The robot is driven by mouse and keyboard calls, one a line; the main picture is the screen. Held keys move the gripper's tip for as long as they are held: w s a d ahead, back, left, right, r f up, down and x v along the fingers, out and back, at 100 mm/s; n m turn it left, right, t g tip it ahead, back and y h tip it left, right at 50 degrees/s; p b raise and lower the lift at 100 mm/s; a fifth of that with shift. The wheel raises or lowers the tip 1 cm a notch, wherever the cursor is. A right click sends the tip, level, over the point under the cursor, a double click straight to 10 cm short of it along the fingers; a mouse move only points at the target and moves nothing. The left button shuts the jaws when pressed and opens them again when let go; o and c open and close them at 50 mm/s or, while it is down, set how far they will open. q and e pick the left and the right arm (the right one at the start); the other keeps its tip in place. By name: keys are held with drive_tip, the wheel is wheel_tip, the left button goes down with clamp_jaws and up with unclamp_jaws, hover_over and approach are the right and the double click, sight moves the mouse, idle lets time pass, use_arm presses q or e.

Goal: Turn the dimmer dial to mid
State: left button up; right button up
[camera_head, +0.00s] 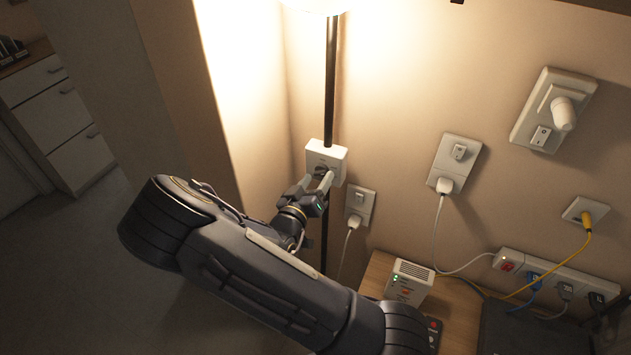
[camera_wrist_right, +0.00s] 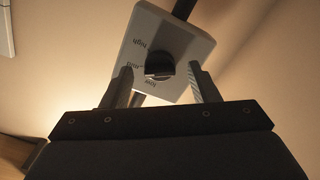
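The dimmer (camera_head: 338,154) is a white box on the black lamp pole, in front of the wall. In the right wrist view the dimmer's white face (camera_wrist_right: 148,38) carries the words high, mid and low around a dark dial (camera_wrist_right: 159,68). My right gripper (camera_head: 323,184) is at the dimmer's front. In the right wrist view its two fingers (camera_wrist_right: 160,84) are spread apart, one on each side of the dial, with gaps between them and it. The dial's exact pointing is hard to make out. My left gripper is not in view.
The lamp (camera_head: 318,4) glows above. Wall outlets with plugs (camera_head: 446,184) and a switch plate (camera_head: 553,108) are to the right. A power strip (camera_head: 560,277), a white router (camera_head: 409,281) and a wooden surface (camera_head: 458,305) are at lower right. A drawer cabinet (camera_head: 58,118) stands far left.

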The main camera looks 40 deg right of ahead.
drive_tip(key=b+v, duration=0.1)
drive_tip(key=v, duration=0.7)
idle(0.5)
